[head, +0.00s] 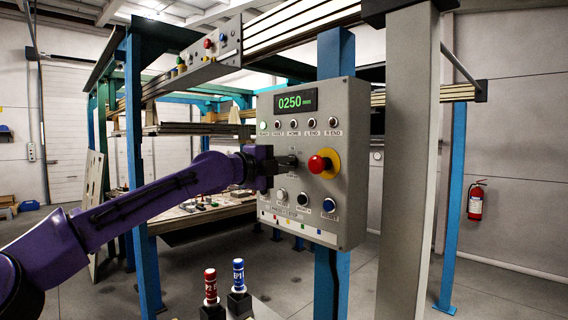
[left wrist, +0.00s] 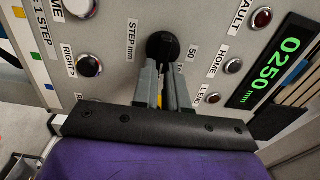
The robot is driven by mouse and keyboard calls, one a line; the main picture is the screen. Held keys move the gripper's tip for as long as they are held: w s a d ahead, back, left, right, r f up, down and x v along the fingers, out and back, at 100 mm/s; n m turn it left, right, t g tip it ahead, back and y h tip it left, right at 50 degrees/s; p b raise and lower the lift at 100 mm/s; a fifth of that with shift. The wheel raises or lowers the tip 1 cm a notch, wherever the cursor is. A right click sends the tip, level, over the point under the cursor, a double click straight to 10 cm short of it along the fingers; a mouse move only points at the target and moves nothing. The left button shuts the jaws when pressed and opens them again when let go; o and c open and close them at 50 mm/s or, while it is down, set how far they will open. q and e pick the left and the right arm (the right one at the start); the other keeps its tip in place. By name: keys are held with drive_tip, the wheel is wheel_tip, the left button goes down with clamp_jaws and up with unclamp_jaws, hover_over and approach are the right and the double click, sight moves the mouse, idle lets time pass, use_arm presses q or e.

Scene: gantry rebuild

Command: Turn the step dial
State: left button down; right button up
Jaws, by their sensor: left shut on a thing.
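The grey control panel (head: 338,110) is fixed to a blue post, with a green display (head: 295,102) reading 0250. The step dial (left wrist: 162,48) is a round black knob marked "STEP mm" in the left wrist view; in the head view it is mostly hidden by my gripper. My left gripper (left wrist: 163,72) has its two grey fingers closed on the dial. In the head view my left gripper (head: 282,163) reaches the panel from the left, beside the red emergency button. The dial's pointer is hidden by the fingers. My right gripper is in neither view.
The red mushroom button (head: 318,164) on a yellow disc sits just right of the dial. Push buttons and lamps line the panel above and below, including a blue button (head: 329,205). Red and blue cylinders (head: 211,286) stand in front at the bottom.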

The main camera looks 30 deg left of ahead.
use_arm(q)
drive_tip(key=shift+r, duration=0.1)
idle(0.4)
drive_tip(key=c, duration=1.4)
unclamp_jaws()
drive_tip(key=shift+o, duration=1.2)
drive_tip(key=shift+w, duration=0.1)
drive_tip(key=b+v, duration=0.6)
drive_tip(key=v, duration=0.4)
drive_tip(key=shift+a+b, duration=0.2)
drive_tip(key=shift+b, duration=0.1)
drive_tip(key=shift+s, duration=0.25)
